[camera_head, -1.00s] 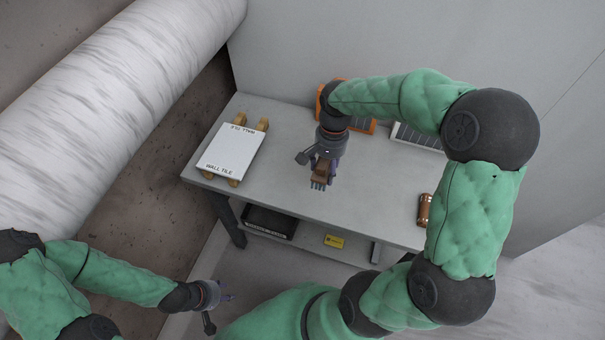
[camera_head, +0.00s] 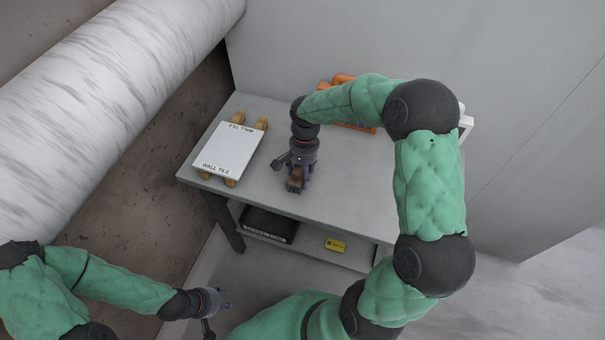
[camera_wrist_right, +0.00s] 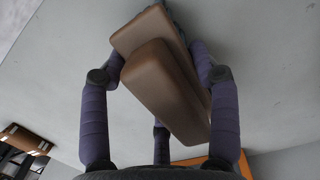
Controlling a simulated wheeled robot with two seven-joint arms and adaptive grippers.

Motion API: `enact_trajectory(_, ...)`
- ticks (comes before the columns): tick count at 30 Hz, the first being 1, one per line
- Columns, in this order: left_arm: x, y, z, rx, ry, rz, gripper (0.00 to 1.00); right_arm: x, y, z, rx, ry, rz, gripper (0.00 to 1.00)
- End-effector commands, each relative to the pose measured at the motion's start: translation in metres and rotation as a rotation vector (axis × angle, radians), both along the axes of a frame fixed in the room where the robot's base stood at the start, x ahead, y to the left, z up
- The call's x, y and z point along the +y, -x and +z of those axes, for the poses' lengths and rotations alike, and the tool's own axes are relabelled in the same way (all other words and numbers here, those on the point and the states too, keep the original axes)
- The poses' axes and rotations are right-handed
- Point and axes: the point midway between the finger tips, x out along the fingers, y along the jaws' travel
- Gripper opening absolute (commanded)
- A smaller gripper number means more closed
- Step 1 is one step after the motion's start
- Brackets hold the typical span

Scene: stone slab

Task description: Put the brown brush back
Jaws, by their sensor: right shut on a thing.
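My right gripper (camera_head: 296,181) is shut on the brown brush (camera_head: 294,187) over the front part of the grey table (camera_head: 355,188), to the right of the white wall tile. In the right wrist view the brush (camera_wrist_right: 165,85) sits tilted between purple fingers, with a little of its dark bristles at the top edge. Whether the bristles touch the table cannot be told. My left gripper (camera_head: 226,303) is low at the front left, away from the table; its fingers look apart and empty.
A white wall tile (camera_head: 230,150) lies on wooden blocks at the table's left. An orange tool (camera_head: 345,80) stands at the back, partly behind my right arm. A black tray (camera_head: 268,226) and yellow box (camera_head: 335,245) are on the lower shelf. A brown object (camera_wrist_right: 25,140) shows in the wrist view.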

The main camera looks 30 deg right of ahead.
Motion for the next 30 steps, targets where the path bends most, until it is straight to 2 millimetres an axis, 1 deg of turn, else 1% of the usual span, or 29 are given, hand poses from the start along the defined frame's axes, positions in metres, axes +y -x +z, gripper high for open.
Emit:
enact_trajectory(7, 0.0, 0.0, 0.0, 0.0, 0.0, 0.0, 0.4, 0.0, -0.001, 0.0, -0.003, 0.0, -0.001, 0.26)
enact_trajectory(11, 0.0, 0.0, -0.001, 0.0, 0.0, 0.0, 0.4, 0.0, 0.0, -0.003, -0.003, 0.0, -0.001, 0.26)
enact_trajectory(12, 0.0, 0.0, -0.001, 0.0, 0.0, 0.0, 0.4, 0.0, 0.0, -0.003, -0.003, 0.0, -0.001, 0.73)
enact_trajectory(13, 0.0, 0.0, -0.001, 0.0, 0.0, 0.0, 0.4, 0.0, 0.0, -0.002, -0.003, 0.0, -0.001, 0.81)
enact_trajectory(14, 0.0, 0.0, -0.001, 0.0, 0.0, 0.0, 0.4, 0.0, 0.0, -0.002, -0.002, 0.0, -0.001, 0.85)
enact_trajectory(25, 0.0, 0.0, 0.0, 0.0, 0.0, 0.0, 0.4, 0.0, 0.0, 0.0, -0.003, 0.0, -0.001, 0.85)
enact_trajectory(28, 0.0, 0.0, 0.003, 0.0, 0.0, 0.0, 0.4, -0.001, -0.001, 0.007, -0.003, 0.001, -0.001, 0.85)
enact_trajectory(30, 0.0, 0.0, 0.007, 0.0, 0.0, 0.0, 0.4, -0.002, -0.002, 0.017, -0.006, 0.001, -0.001, 0.85)
